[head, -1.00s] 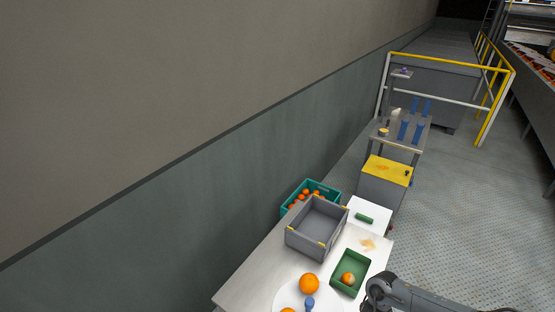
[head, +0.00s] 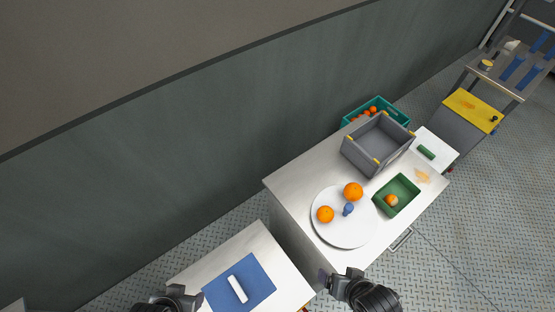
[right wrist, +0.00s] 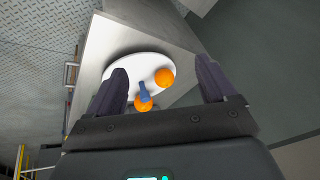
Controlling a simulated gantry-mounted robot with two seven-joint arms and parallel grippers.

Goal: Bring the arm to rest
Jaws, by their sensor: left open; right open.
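My left gripper (head: 190,297) is at the bottom edge of the head view, open, beside a blue mat (head: 262,278) with a white bar (head: 237,289) on it. My right gripper (head: 338,276) is open and empty in front of the white counter (head: 290,190); its two dark fingers stand wide apart in the right wrist view (right wrist: 160,88). Beyond them, in that view, are a white round plate (right wrist: 128,64), two oranges (right wrist: 163,77) and a blue piece (right wrist: 150,92). Neither gripper touches an object that I can see.
The counter also bears a grey bin (head: 360,160) and a green tray (head: 408,187) with an orange fruit in it. A teal crate (head: 357,119) of oranges stands behind. A dark wall (head: 150,190) runs along the left. Open floor (head: 470,230) lies to the right.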

